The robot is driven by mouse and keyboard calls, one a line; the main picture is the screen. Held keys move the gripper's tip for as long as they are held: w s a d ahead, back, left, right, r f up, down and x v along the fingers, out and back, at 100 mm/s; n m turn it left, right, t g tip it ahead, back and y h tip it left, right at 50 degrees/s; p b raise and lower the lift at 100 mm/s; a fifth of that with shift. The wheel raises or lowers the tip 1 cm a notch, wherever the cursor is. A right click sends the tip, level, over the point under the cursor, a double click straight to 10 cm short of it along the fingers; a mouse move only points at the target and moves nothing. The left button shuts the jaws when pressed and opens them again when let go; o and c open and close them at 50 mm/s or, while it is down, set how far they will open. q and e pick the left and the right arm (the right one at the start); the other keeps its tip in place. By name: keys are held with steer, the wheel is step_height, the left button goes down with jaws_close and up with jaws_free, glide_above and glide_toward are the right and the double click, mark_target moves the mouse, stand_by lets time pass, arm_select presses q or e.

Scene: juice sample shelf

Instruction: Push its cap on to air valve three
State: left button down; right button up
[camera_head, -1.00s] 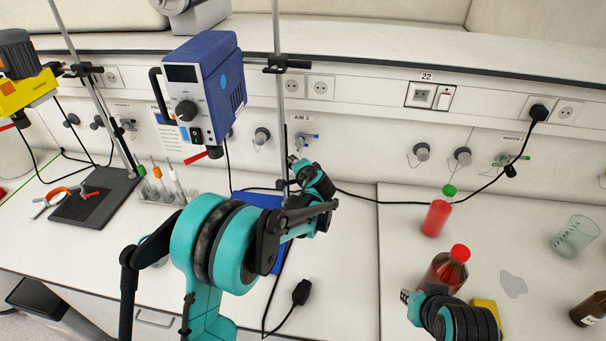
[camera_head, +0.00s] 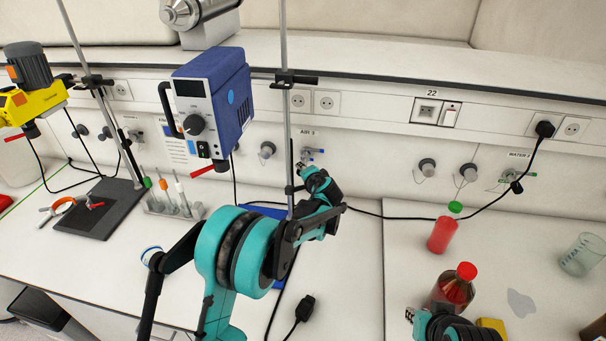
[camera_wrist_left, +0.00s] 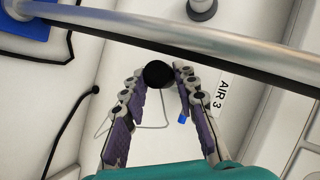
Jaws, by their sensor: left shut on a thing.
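Air valve three (camera_head: 313,154), with a blue handle, sits on the back wall under the AIR 3 label. A small part of the blue handle (camera_wrist_left: 182,117) shows in the left wrist view. My left gripper (camera_head: 302,168) is at the wall, just below and left of the valve. In the left wrist view, its purple-padded fingers (camera_wrist_left: 160,78) are shut on the round black cap (camera_wrist_left: 158,74), from which a thin wire loop hangs. Whether the cap touches the valve is hidden. My right gripper (camera_head: 410,314) is low at the right, apart from the valve.
A vertical metal rod (camera_head: 285,110) stands close to my left gripper and crosses the left wrist view. A blue stirrer unit (camera_head: 212,105) hangs left of it. A red-capped bottle (camera_head: 451,290) and a green-capped red bottle (camera_head: 443,234) stand at the right.

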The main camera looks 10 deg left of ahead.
stand_by(0.6)
arm_select(q)
steer(key=shift+w+b, duration=0.3)
steer(key=shift+w, duration=0.9)
steer(key=shift+f+t+b, duration=0.1)
steer(key=shift+t+b, duration=0.2)
steer(key=shift+b, duration=0.1)
steer(key=shift+w, duration=0.65)
stand_by(0.5)
steer(key=c, duration=1.1)
jaws_free()
